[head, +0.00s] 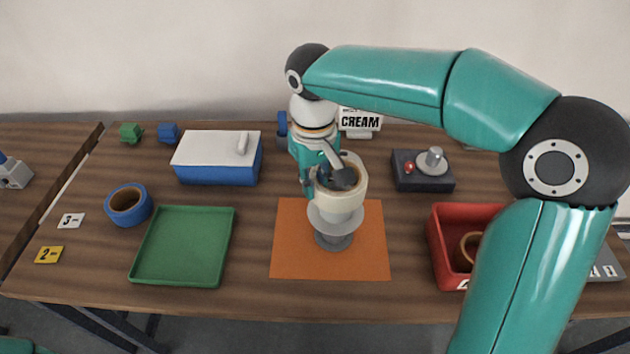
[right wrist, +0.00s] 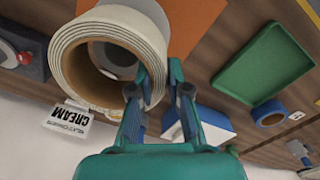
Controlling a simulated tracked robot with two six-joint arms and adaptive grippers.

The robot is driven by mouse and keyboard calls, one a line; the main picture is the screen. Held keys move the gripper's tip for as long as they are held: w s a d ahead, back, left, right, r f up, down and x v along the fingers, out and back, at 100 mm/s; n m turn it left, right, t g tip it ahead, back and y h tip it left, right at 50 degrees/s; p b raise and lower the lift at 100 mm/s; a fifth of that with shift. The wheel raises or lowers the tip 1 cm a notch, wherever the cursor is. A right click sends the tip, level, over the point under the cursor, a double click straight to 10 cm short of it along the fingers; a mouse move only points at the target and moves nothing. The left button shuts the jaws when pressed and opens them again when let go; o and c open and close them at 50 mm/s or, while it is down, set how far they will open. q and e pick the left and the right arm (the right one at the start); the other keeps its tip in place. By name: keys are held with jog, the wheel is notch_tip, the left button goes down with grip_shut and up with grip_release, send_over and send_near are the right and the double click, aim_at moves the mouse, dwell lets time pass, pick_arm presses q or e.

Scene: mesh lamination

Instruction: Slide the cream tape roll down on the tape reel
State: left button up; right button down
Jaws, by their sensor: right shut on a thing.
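The cream tape roll (head: 350,199) is at the middle of the head view, above the pale flange of the grey tape reel (head: 334,241). The reel stands on an orange mat (head: 290,262). My right gripper (head: 328,178) is shut on the roll's wall from the far side. In the right wrist view the gripper (right wrist: 153,82) pinches the wall of the roll (right wrist: 75,50), and the grey reel (right wrist: 115,62) shows through its hole. The roll looks roughly in line with the reel; whether it touches the flange is unclear. My left gripper is not in view.
A green tray (head: 183,281), blue tape roll (head: 148,208) and blue box (head: 218,174) lie to the left. A red bin (head: 436,245) with a brown ring and a dark switch box (head: 424,184) stand right. A CREAM sign (head: 360,121) stands behind.

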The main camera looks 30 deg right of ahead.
jog(key=shift+f+b, duration=0.95)
jog(key=shift+f, duration=0.4)
jog(key=shift+r, duration=0.15)
dwell(0.3)
jog(key=shift+r+p, duration=1.25)
dwell(1.5)
jog(key=shift+f+b, duration=0.75)
jog(key=shift+f, duration=0.6)
jog(key=shift+s, duration=0.1)
dwell(0.4)
jog(key=shift+r, duration=0.1)
jog(key=shift+r+p, duration=1.2)
jog(key=shift+r, duration=0.05)
